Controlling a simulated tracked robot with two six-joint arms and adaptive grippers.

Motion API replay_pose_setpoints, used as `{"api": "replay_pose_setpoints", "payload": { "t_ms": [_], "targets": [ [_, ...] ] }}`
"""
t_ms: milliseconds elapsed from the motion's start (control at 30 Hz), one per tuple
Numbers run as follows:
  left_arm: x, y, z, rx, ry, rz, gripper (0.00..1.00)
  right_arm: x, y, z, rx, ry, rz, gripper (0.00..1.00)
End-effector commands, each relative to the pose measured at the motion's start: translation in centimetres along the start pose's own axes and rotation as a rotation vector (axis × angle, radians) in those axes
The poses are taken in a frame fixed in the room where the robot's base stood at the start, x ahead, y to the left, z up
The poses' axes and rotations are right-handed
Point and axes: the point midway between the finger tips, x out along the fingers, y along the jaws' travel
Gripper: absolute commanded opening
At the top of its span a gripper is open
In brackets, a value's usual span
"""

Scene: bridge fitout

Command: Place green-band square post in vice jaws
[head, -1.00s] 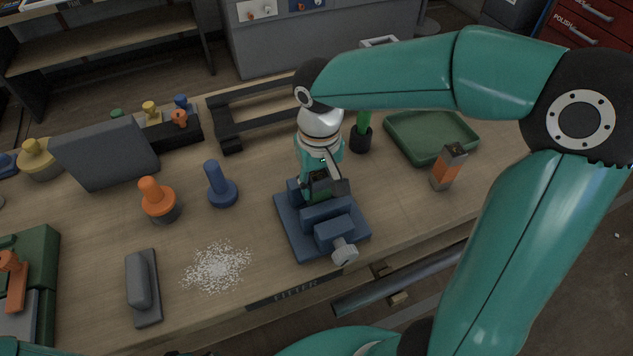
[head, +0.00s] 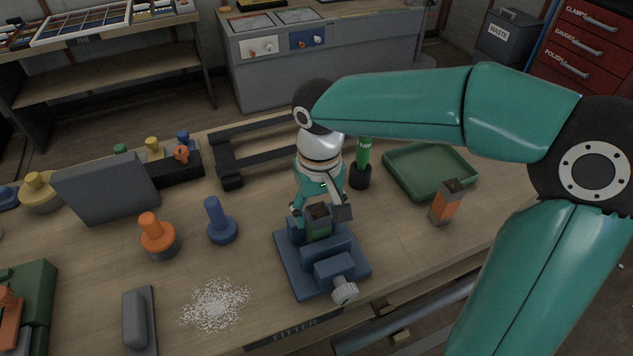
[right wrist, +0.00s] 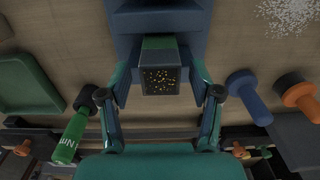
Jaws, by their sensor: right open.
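The green-band square post (head: 319,220) stands upright between the jaws of the blue vice (head: 335,270). Its dark top with yellow specks faces up, and the green band shows just below it. In the right wrist view the post (right wrist: 160,80) is seen end-on against the blue vice (right wrist: 160,18). My right gripper (head: 319,208) is open, with one finger on either side of the post. In the right wrist view a gap shows between each finger and the post. The post's lower part is hidden by the vice. My left gripper is not in view.
An orange-band post (head: 446,203) stands right of the vice, near a green tray (head: 400,185). Blue (head: 221,222) and orange (head: 157,236) knobbed pieces and white granules (head: 215,304) lie to the left.

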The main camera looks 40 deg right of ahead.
Motion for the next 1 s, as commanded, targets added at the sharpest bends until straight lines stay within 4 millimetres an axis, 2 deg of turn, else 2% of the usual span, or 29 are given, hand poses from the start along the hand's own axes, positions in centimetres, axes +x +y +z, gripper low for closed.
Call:
{"api": "replay_pose_setpoints", "payload": {
  "t_ms": [33,200,400,600,1000],
  "targets": [
    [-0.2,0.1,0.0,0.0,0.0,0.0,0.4,-1.2,-0.1,-0.1,0.0,0.005,-0.002,0.64],
    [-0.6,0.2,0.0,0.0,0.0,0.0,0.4,-4.8,-0.1,-0.1,0.001,0.006,-0.003,0.64],
    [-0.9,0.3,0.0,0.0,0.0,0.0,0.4,-7.8,-0.1,-0.1,0.0,0.003,-0.001,0.64],
    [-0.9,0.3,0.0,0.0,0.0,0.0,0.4,-8.8,-0.1,0.0,-0.001,0.001,-0.001,0.64],
    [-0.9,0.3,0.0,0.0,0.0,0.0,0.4,-8.8,-0.1,0.0,-0.001,0.0,0.0,0.64]
  ]
}}
